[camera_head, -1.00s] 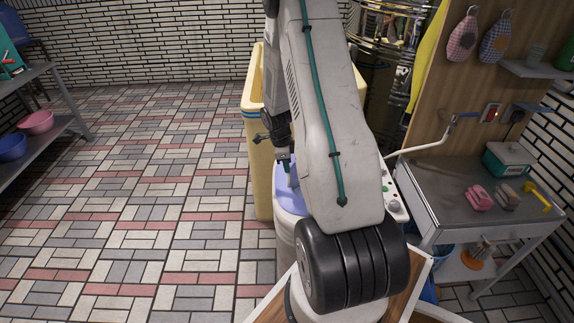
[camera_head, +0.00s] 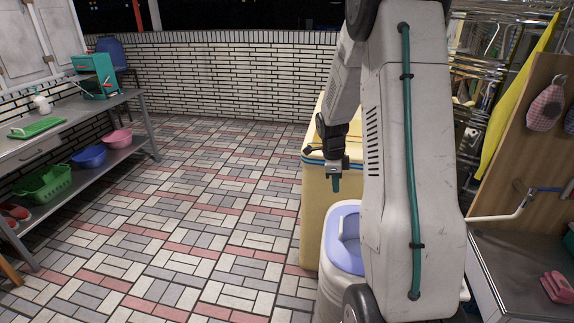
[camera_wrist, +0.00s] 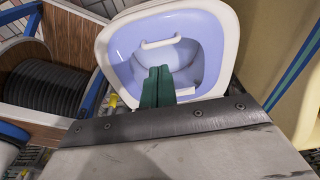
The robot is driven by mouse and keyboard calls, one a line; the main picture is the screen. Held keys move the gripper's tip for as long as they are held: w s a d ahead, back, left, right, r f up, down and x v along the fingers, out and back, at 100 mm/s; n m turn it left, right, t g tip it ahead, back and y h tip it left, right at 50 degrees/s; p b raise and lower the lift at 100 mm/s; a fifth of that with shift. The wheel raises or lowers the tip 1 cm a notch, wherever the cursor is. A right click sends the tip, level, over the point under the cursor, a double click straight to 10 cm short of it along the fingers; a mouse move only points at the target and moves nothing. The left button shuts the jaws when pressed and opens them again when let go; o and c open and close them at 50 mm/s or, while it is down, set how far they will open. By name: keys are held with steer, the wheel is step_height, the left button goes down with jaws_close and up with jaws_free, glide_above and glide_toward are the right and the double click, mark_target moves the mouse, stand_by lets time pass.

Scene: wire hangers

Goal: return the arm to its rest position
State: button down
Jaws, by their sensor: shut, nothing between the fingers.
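My gripper (camera_head: 336,183) hangs pointing down from my arm, in front of the yellow cabinet-like box, in the head view. In the wrist view its two green fingers (camera_wrist: 158,87) are together with nothing between them. They show over the lilac inside of a white-rimmed bin (camera_wrist: 205,20). In the head view the same bin (camera_head: 345,240) stands below and beside my gripper, partly hidden by my arm. The gap in height between fingers and bin cannot be told.
The tall yellow box (camera_head: 317,200) stands close behind my gripper. A metal counter (camera_head: 510,270) with a pink item (camera_head: 556,286) is at the right. Wire racks (camera_head: 490,60) stand behind my arm. A shelf table (camera_head: 75,120) is at the left. The tiled floor (camera_head: 200,230) between is open.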

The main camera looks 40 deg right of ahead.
steer(key=s+a+r+n+t, duration=0.1)
steer(key=s+a+r+n, duration=0.6)
steer(key=a+n, duration=0.2)
steer(key=s+a+r+n+t, duration=0.1)
steer(key=s+a+r+n, duration=0.6)
steer(key=a, duration=0.5)
steer(key=s+a+r+n+y, duration=0.1)
steer(key=s+a+r+n, duration=0.7)
steer(key=a+n, duration=0.3)
steer(key=shift+a+n+t, duration=0.35)
steer(key=shift+n+t, duration=0.05)
steer(key=shift+n, duration=0.1)
steer(key=shift+r, duration=0.1)
